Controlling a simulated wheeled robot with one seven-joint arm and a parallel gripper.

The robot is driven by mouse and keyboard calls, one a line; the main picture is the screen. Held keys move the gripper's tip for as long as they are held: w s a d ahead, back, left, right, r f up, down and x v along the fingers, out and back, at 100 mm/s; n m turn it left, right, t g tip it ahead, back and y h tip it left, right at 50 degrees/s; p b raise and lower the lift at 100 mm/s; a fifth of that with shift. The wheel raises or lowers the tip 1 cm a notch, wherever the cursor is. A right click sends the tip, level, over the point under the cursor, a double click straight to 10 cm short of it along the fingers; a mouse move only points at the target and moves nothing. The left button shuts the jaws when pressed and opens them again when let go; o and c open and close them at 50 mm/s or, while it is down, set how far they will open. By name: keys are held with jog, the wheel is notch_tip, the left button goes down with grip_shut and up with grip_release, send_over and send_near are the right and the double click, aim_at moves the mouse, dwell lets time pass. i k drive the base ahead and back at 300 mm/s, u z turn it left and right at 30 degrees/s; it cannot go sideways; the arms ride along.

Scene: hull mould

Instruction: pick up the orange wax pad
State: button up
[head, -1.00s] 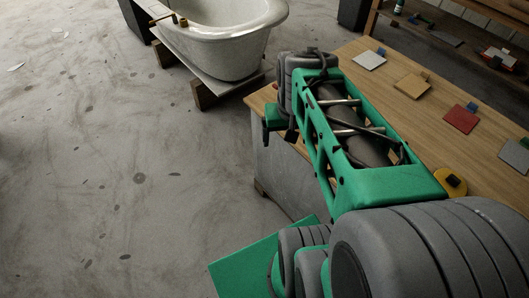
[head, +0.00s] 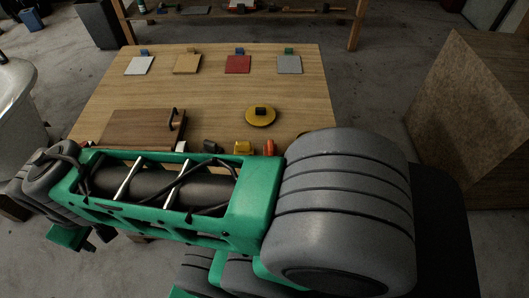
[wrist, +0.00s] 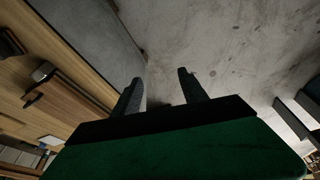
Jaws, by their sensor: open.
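A small orange block (head: 268,147), which looks like the orange wax pad, stands near the front edge of the wooden table, just beyond my arm. A yellow block (head: 243,147) and a dark grey block (head: 210,146) stand in a row to its left. My arm partly covers this front strip. My gripper (wrist: 160,78) is open and empty in the wrist view, with bare floor beyond its fingers. In the head view my arm's far end lies at the left, beside the table's front left corner, well away from the orange block. I do not make out the orange block in the wrist view.
The table (head: 215,100) holds white, tan, red (head: 237,65) and grey square plates at the back, a round yellow disc (head: 261,116) and a wooden board with a dark handle (head: 148,128). A large brown block (head: 475,110) stands right. A tub (head: 15,100) is left.

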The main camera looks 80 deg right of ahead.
aim_at(270, 150)
jog(key=k, duration=0.8)
jog(key=u, duration=1.05)
jog(key=i, duration=0.65)
jog(key=z, duration=3.5)
jog(key=i, duration=0.5)
jog(key=z, duration=0.1)
